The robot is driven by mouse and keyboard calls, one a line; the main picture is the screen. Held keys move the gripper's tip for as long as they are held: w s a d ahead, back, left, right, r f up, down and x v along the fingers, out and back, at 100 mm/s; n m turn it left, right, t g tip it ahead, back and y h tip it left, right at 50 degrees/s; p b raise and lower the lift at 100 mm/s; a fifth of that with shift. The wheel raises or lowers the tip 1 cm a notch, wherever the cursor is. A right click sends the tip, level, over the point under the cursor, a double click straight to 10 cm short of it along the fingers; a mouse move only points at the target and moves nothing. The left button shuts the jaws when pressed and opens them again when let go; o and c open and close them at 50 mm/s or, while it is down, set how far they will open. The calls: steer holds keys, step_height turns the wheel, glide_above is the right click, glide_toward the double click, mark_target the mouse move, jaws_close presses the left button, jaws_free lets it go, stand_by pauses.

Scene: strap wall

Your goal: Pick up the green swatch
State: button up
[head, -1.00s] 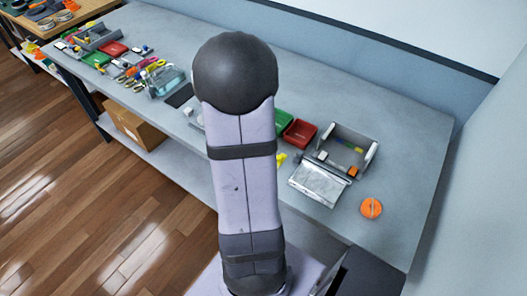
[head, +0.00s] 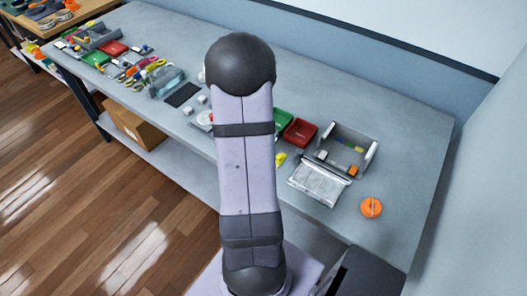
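I cannot pick out the green swatch for certain. A green tray or bin (head: 284,120) shows just right of my arm, partly hidden by it, and another green piece (head: 96,58) lies at the far left of the table. Small coloured pieces, one of them yellow (head: 358,149), lie in the open grey box (head: 368,165), too small to tell apart. My gripper is not in view; my arm covers the middle of the picture and hides part of the table.
The grey table (head: 410,130) has free room at its right and back. A red bin (head: 299,132), a clear tray (head: 318,184) and an orange round object (head: 371,207) stand right of my arm. A dark mat (head: 183,95) and several tools lie left.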

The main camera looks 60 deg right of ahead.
steer(key=shift+w+d+f, duration=0.1)
steer(key=shift+d+f, duration=0.1)
steer(key=shift+f, duration=0.4)
steer(key=shift+c, duration=0.6)
jaws_close()
steer(key=shift+r, duration=0.15)
step_height(320, 180, up, 10)
steer(key=p, duration=0.3)
steer(key=shift+n, duration=0.3)
